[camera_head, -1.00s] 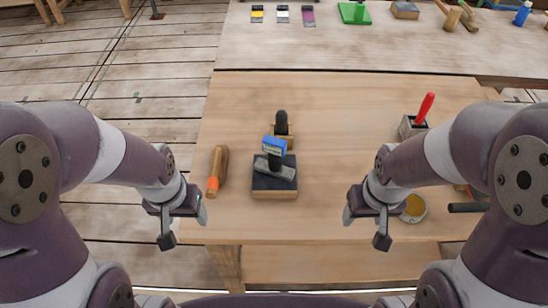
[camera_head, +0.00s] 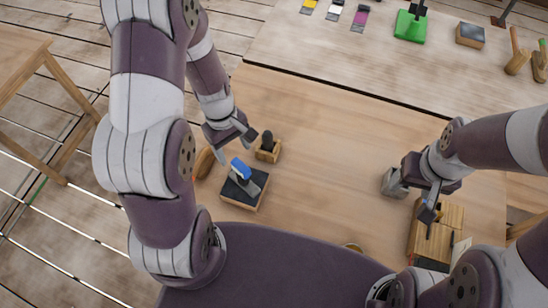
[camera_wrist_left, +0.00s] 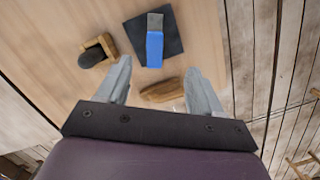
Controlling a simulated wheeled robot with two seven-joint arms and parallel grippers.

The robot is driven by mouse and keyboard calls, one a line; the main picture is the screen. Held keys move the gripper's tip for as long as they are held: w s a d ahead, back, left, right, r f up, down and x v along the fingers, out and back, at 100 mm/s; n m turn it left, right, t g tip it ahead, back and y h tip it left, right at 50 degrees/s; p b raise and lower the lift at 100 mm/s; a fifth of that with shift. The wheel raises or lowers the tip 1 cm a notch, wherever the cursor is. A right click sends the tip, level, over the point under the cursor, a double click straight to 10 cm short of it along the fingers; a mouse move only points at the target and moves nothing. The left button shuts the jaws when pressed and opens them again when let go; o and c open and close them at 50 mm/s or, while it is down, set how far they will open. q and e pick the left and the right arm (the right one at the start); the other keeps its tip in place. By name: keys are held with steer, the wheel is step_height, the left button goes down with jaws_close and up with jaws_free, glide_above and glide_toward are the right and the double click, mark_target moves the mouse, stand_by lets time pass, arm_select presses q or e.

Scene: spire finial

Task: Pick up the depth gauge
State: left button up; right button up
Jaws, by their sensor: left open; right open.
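The likely depth gauge, a small tool with a blue block (camera_head: 240,167) and a grey part, stands on a dark square pad (camera_head: 231,190). In the left wrist view its blue part (camera_wrist_left: 154,50) lies beyond the fingertips, on the pad (camera_wrist_left: 173,32). My left gripper (camera_head: 236,148) is open and empty, above and just behind the tool in the head view, not touching it. In the left wrist view the left gripper (camera_wrist_left: 158,80) has its fingers wide apart. My right gripper (camera_head: 418,198) is open at the right of the table, near a grey holder (camera_head: 393,183).
A wooden block with a black knob (camera_head: 267,148) stands just beside the left gripper. A wooden handle (camera_head: 204,162) lies left of the pad and shows below the fingertips in the wrist view (camera_wrist_left: 160,91). A wooden box (camera_head: 440,232) is at right. The table's middle is clear.

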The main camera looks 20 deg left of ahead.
mark_target(242, 165)
arm_select(q)
steer(key=shift+w+d+n, duration=0.5)
steer(key=shift+w+d, duration=0.05)
steer(key=shift+w, duration=0.2)
steer(key=shift+f, duration=0.1)
steer(key=shift+s+a+f+n, duration=0.15)
steer(key=shift+s+a+f, duration=0.25)
steer(key=shift+f, duration=0.2)
steer(key=shift+s+a+f+n, duration=0.15)
steer(key=shift+s+a+f, duration=0.15)
steer(key=shift+s+f, duration=0.25)
step_height(242, 165, down, 2)
steer(key=shift+s+a+f, duration=0.1)
steer(key=shift+s, duration=0.05)
steer(key=f, duration=0.1)
steer(key=w+d+f, duration=0.1)
steer(key=f+b, duration=0.1)
steer(key=shift+w+d+f, duration=0.15)
steer(key=shift+d+f, duration=0.15)
steer(key=f, duration=0.4)
steer(key=shift+s+a+f, duration=0.2)
steer(key=shift+s, duration=0.15)
steer(key=shift+w+d, duration=0.15)
steer(key=shift+d, duration=0.1)
steer(key=c, duration=1)
jaws_close()
arm_select(e)
steer(key=shift+s+a+f, duration=0.15)
steer(key=shift+a+f, duration=0.1)
steer(key=shift+f, duration=0.35)
